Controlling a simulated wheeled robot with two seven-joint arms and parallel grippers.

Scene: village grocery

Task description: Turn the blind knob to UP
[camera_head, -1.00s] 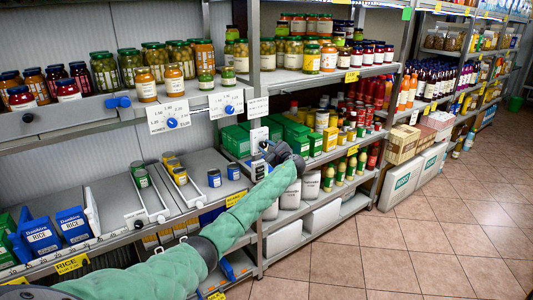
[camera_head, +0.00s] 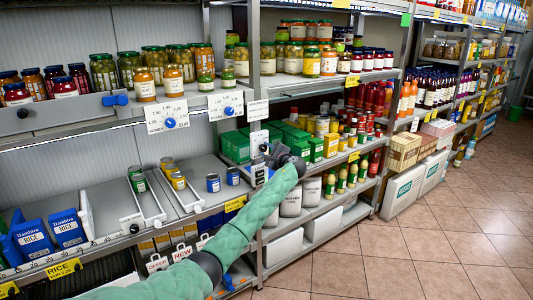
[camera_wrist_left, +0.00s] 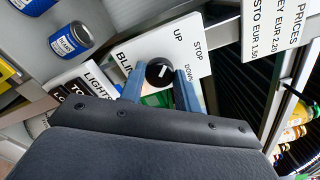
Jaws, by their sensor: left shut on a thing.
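The blind knob (camera_wrist_left: 155,73) is a round black dial with a white mark, on a white plate (camera_wrist_left: 133,50) lettered BLIND, UP, STOP and DOWN. In the left wrist view its mark points up and slightly right, towards the UP and STOP side; I cannot tell exactly which label it meets. My left gripper (camera_wrist_left: 160,76) has its two blue fingers on either side of the knob, shut on it. In the head view my left gripper (camera_head: 263,153) is at the shelf post and its dark wrist hides the knob. My right gripper is not in view.
A LIGHTS plate (camera_wrist_left: 88,78) lies left of the blind plate. A small blue-labelled can (camera_wrist_left: 72,40) stands on the shelf nearby. A white price card (camera_head: 258,109) hangs above my gripper. Shelves of jars and boxes surround it; the tiled floor (camera_head: 430,235) at right is clear.

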